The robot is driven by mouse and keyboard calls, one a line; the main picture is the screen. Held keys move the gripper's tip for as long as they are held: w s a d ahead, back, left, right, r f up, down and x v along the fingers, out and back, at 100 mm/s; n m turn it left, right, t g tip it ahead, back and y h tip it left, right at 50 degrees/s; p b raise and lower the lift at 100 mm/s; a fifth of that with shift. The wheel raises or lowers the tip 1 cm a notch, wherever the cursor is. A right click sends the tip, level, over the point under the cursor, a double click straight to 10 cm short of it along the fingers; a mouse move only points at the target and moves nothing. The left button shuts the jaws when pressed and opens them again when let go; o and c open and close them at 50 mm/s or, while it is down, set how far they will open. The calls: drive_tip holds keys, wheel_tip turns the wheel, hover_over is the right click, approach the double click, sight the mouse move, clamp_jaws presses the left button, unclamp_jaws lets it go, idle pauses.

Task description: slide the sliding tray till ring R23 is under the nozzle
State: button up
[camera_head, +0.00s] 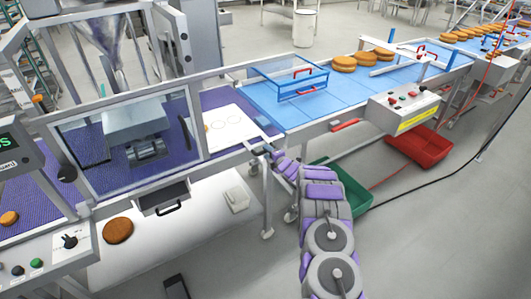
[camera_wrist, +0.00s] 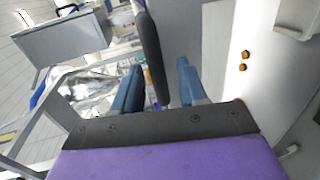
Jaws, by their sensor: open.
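The white sliding tray (camera_head: 232,138) lies on the purple belt, right of the clear-walled enclosure. Its face has printed rings, and a small orange-brown piece shows at its left edge. The ring labels are too small to read, so I cannot tell which is R23. The metal hopper (camera_head: 103,38) stands above the enclosure at left; its nozzle tip is not clear. My gripper (camera_head: 266,151) is at the tray's near right corner, by the belt edge. In the wrist view my gripper (camera_wrist: 159,72) is open, with a dark bar (camera_wrist: 151,45) between its blue fingers; contact is unclear.
A blue conveyor (camera_head: 300,110) with a blue-framed guard (camera_head: 290,78) continues right. A control box (camera_head: 403,108) projects from its front. Green (camera_head: 355,190) and red (camera_head: 418,147) crates stand on the floor. A brown round (camera_head: 118,230) lies on the white surface at front left.

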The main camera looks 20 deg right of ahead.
drive_tip(key=shift+x, duration=1.15)
drive_tip(key=shift+c, duration=0.3)
clamp_jaws()
